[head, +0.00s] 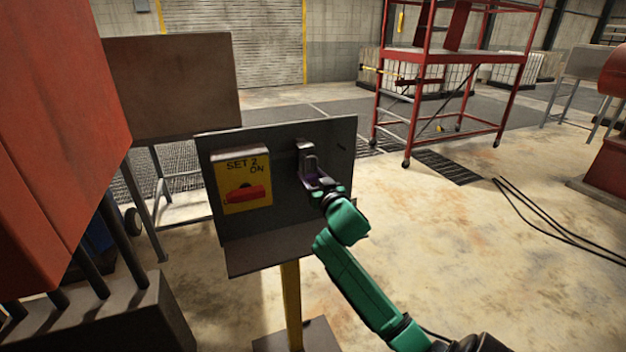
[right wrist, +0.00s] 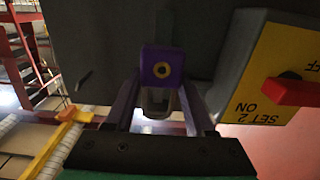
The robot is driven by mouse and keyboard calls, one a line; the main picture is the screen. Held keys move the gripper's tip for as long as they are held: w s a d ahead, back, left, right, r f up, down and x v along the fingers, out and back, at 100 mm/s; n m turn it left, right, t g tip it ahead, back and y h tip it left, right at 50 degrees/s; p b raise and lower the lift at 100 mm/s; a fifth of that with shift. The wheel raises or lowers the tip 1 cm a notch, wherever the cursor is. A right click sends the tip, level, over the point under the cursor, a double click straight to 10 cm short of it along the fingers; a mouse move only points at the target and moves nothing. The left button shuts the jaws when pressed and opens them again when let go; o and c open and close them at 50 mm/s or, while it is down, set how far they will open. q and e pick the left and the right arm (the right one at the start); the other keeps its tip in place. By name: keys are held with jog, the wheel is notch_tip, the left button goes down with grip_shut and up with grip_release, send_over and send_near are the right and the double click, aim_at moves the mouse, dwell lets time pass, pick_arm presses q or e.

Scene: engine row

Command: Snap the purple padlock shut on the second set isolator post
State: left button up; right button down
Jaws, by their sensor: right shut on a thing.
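The second set's isolator box (head: 276,138) is a grey panel on a yellow post. Its yellow plate (head: 232,200) reads SET 2 ON and carries a red handle (head: 246,193). In the right wrist view the padlock's purple face, with a yellow ring, shows between the fingers (right wrist: 163,105). A grey metal part (right wrist: 157,100) shows beside it. I cannot tell whether the shackle is around the post or closed.
A large red cabinet (head: 62,110) fills the left side, with dark cables below it. A red wheeled scaffold (head: 425,80) stands behind on the right. Black cables (head: 550,220) lie on the floor at right.

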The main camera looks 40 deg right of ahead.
aim_at(308, 168)
jog(key=x, duration=0.4)
jog(key=shift+w+f+b, duration=0.1)
jog(key=shift+b, duration=0.25)
dwell(0.4)
jog(key=shift+r+p, duration=1.35)
jog(key=shift+r, duration=0.05)
jog(key=shift+f, duration=0.1)
jog(key=shift+f+b, duration=0.35)
jog(key=shift+f, duration=0.15)
jog(key=shift+c, duration=0.9)
grip_release()
